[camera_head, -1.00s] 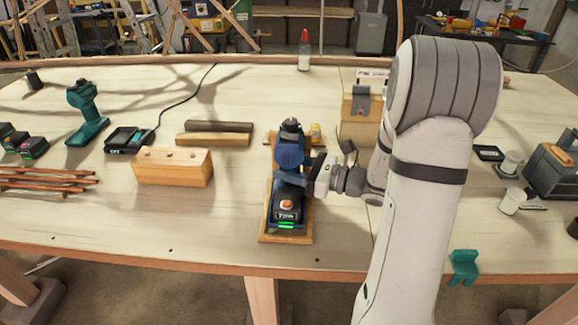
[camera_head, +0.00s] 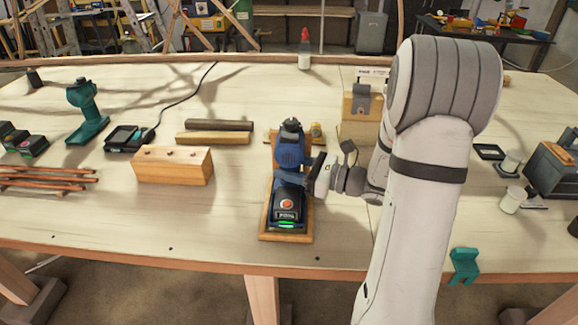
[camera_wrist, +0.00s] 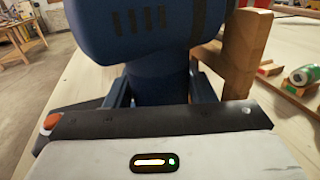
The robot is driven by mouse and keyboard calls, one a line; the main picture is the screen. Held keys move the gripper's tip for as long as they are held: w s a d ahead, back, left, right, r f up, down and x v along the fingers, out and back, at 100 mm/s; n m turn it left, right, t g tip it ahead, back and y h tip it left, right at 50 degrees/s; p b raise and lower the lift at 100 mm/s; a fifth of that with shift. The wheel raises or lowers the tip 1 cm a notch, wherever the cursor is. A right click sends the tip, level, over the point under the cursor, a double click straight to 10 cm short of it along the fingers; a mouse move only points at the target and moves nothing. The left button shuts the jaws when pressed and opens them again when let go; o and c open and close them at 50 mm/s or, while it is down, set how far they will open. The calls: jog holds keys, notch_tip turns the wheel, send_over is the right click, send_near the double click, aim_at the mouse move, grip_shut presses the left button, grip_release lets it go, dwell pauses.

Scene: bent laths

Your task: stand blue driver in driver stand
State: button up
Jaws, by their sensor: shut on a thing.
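The blue driver (camera_head: 290,155) is upright, with its dark battery foot over the front of the wooden driver stand (camera_head: 306,236). A small orange button and a green light show on the battery's front. Whether the foot rests on the board or hovers just above it I cannot tell. My gripper (camera_head: 314,176) comes from the right and is shut on the driver's handle. In the wrist view the blue driver (camera_wrist: 150,25) fills the top, and my gripper (camera_wrist: 160,92) has a finger on each side of the handle. A wooden upright of the stand (camera_wrist: 245,45) shows beside the driver.
A drilled wooden block (camera_head: 172,168) and two bars (camera_head: 214,138) lie left of the stand. A teal driver (camera_head: 87,112) and charger (camera_head: 127,138) are farther left.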

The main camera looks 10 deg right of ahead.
jog(key=shift+f+b, duration=0.6)
jog(key=shift+f, duration=0.15)
dwell(0.5)
jog(key=o, duration=1.2)
jog(key=shift+o, duration=1.3)
